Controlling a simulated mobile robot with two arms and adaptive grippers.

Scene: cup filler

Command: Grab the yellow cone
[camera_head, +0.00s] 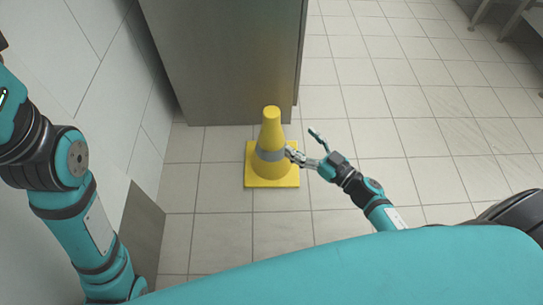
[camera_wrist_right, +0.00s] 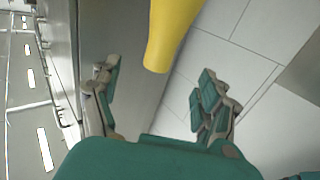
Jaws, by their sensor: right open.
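The yellow cone (camera_head: 271,128) with a grey band and a square base stands upright on the floor in the head view. My right gripper (camera_head: 300,142) is open beside its right side, with one finger close to the grey band. I cannot tell if that finger touches it. In the right wrist view the cone's narrow end (camera_wrist_right: 170,35) shows at the top, beyond and between the spread fingers; its base is out of that view. Nothing is held in the right gripper. My left arm shows at the left, but its gripper is out of view.
A tall grey metal cabinet (camera_head: 225,60) stands right behind the cone. A tiled white wall (camera_head: 85,60) runs along the left. The tiled floor (camera_head: 420,130) is open to the right. Metal legs of some furniture (camera_head: 482,14) show at the top right.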

